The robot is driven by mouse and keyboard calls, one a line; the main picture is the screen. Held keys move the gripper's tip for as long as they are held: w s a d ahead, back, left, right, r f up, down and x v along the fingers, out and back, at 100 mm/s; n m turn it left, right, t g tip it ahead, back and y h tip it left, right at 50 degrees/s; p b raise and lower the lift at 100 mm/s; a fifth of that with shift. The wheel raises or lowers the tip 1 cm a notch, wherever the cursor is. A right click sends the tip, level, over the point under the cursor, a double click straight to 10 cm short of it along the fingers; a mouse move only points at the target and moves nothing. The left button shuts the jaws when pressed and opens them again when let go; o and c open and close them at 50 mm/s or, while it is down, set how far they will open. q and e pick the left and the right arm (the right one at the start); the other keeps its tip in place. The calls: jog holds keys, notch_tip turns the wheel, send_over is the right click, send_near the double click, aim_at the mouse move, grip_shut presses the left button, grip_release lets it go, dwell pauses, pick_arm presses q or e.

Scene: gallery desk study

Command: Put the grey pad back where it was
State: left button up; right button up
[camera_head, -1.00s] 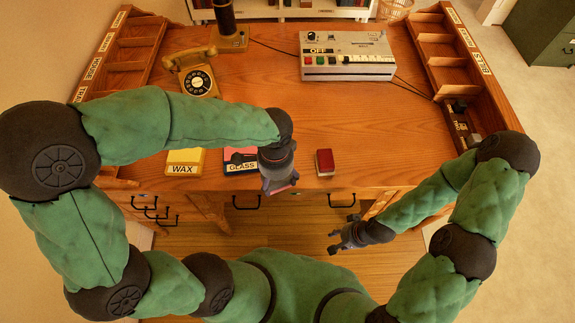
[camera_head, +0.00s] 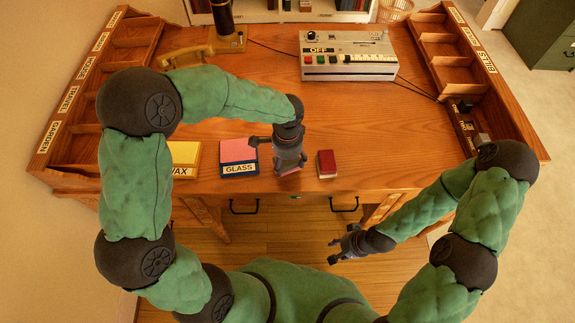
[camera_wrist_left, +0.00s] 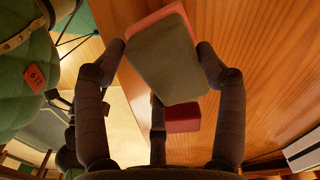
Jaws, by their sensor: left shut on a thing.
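My left gripper (camera_head: 286,166) is shut on the grey pad, which shows in the left wrist view (camera_wrist_left: 165,68) as a flat grey-green face with a pinkish-red edge, between the two fingers. In the head view the gripper hangs over the desk's front part, between the GLASS block and a dark red block (camera_head: 326,164). The pad is mostly hidden there by the gripper. The GLASS block (camera_head: 238,153) has a pink top and a dark blue label side. My right gripper (camera_head: 342,245) is open and empty, in front of the desk's front edge.
A yellow WAX block (camera_head: 184,157) sits left of the GLASS block. A yellow telephone (camera_head: 190,55) and a grey control box (camera_head: 347,58) stand farther back. Labelled wooden racks (camera_head: 75,95) line both sides. The desk middle (camera_head: 360,115) is clear.

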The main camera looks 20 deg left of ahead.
aim_at(287, 162)
pick_arm(q)
jog(key=shift+f, duration=0.95)
jog(key=shift+r, duration=0.1)
jog(key=o, duration=1)
notch_tip(287, 162, up, 12)
jog(key=p, duration=0.4)
jog(key=shift+s, duration=0.1)
